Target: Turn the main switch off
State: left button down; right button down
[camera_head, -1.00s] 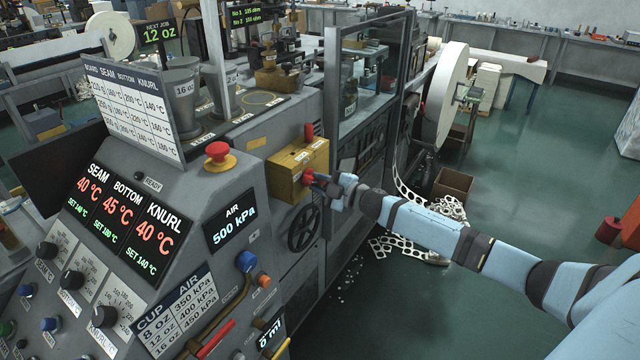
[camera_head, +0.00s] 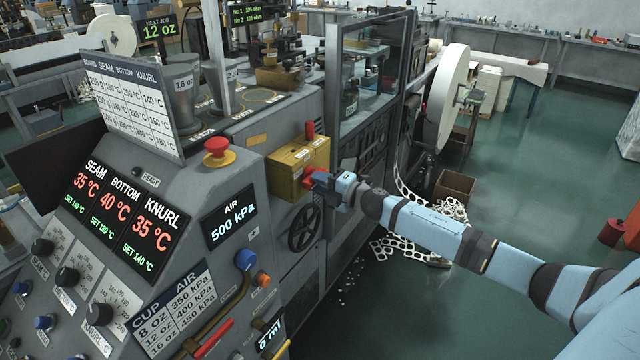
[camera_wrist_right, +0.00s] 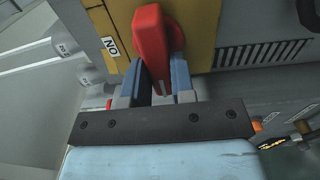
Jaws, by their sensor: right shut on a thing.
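The main switch is a yellow box (camera_head: 285,172) on the machine's side, with a red handle (camera_head: 313,177) on its front. In the right wrist view the red handle (camera_wrist_right: 152,38) stands between my gripper's two blue fingers, beside a white ON label (camera_wrist_right: 111,46). My right gripper (camera_head: 324,182) is shut on this handle; the wrist view also shows the gripper (camera_wrist_right: 160,80). The fingers and wrist partly hide the handle in the head view. My left gripper is not in view.
A red mushroom button (camera_head: 217,147) sits on the console left of the box. A black handwheel (camera_head: 303,228) is just below the box. The temperature display (camera_head: 123,208) reads 35, 40 and 35 °C. Open green floor (camera_head: 500,200) lies to the right.

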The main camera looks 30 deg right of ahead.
dwell(0.3)
jog(key=c, duration=1)
grip_release()
jog(key=shift+o, duration=0.2)
jog(key=b+v, duration=0.1)
jog(key=v, duration=1.2)
jog(key=shift+s+b, duration=0.4)
